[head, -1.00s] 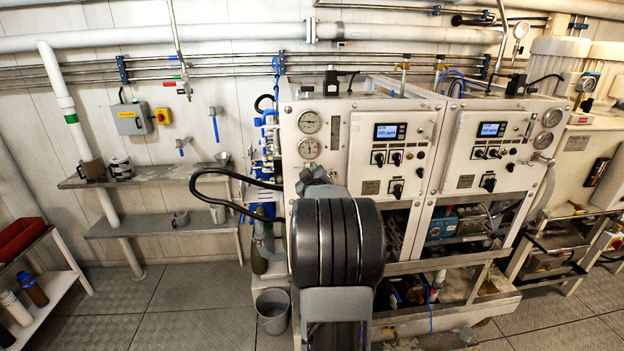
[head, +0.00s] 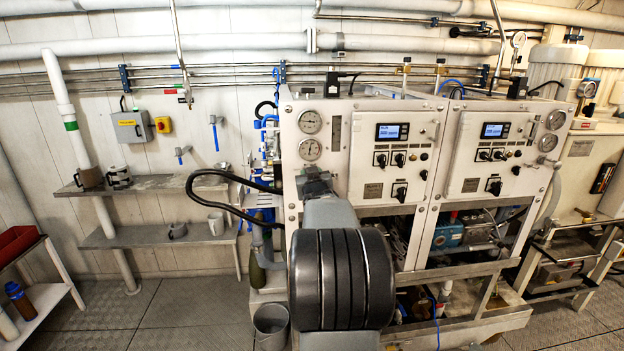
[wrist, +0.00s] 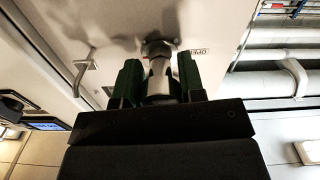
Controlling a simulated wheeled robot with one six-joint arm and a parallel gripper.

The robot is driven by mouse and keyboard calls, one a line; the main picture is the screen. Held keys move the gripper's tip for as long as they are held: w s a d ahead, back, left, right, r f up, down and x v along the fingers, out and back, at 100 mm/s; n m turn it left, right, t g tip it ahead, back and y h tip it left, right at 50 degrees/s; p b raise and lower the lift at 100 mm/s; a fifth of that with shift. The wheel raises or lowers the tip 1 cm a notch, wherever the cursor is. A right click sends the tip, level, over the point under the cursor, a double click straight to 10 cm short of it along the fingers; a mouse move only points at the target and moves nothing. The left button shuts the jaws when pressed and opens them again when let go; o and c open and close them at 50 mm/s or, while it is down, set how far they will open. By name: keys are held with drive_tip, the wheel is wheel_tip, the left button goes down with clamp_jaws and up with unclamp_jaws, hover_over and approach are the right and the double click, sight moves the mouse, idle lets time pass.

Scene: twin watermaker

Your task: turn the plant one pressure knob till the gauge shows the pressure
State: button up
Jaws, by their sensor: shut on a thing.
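The plant one panel (head: 343,172) is the left cabinet front, with two round gauges, an upper one (head: 311,122) and a lower one (head: 311,150). Their needles are too small to read. My gripper (wrist: 159,80) shows two green fingers in the wrist view, one on each side of a grey knob (wrist: 158,58) on the pale panel, and is shut on it. Lettering that looks like "OPEN" stands beside the knob. In the head view my arm reaches the panel below the lower gauge and hides the knob and fingers.
A display (head: 392,131) and switches sit right of the gauges. A second similar panel (head: 490,155) stands further right. A black hose (head: 215,210) loops left of the cabinet. Shelves (head: 150,185) with mugs are on the left wall; a bucket (head: 271,325) stands on the floor.

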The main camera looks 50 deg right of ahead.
drive_tip(key=shift+r, duration=0.15)
drive_tip(key=o, duration=0.9)
drive_tip(key=b+v, duration=0.2)
drive_tip(key=v, duration=1.2)
drive_tip(key=shift+b, duration=0.3)
drive_tip(key=shift+d, duration=0.1)
